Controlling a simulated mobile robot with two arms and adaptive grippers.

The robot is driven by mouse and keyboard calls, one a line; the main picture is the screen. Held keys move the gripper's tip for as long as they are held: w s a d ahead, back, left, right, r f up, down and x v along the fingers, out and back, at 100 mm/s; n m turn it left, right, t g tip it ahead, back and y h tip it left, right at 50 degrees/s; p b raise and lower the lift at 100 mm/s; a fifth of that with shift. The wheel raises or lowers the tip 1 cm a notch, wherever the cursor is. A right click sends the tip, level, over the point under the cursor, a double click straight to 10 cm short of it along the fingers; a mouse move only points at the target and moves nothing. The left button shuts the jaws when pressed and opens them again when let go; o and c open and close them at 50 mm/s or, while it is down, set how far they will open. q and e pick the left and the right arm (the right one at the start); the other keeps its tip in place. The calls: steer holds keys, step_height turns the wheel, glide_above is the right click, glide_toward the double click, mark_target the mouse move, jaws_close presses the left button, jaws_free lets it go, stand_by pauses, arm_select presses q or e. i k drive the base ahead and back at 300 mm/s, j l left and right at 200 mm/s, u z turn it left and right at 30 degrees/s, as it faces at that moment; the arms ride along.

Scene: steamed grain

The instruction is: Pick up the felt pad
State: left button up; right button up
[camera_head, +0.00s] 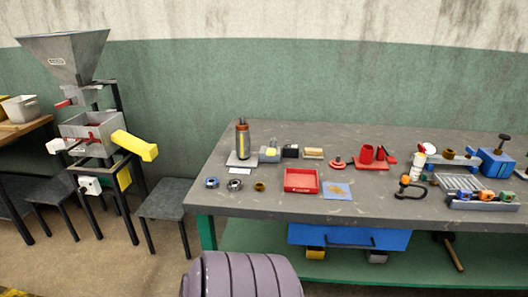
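Neither of my grippers shows in the head view. A flat blue square (337,190) with a tan patch lies on the grey workbench (270,211), just right of a shallow red tray (301,180). It may be the felt pad, but I cannot tell for sure at this size. A small white flat piece (240,171) lies on the bench at left, near a dark bottle-like tool with a yellow stripe (242,139). A tan block (312,153) lies toward the back of the bench.
Small rings (235,185) lie at the bench's front left. A red stand (371,164), a C-clamp (409,188) and a blue vise (493,161) crowd the right. A hopper machine (91,125) and a stool (164,199) stand left of the bench.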

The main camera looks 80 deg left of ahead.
mark_target(309, 153)
steer(key=u, duration=2.15)
steer(key=l, duration=0.1)
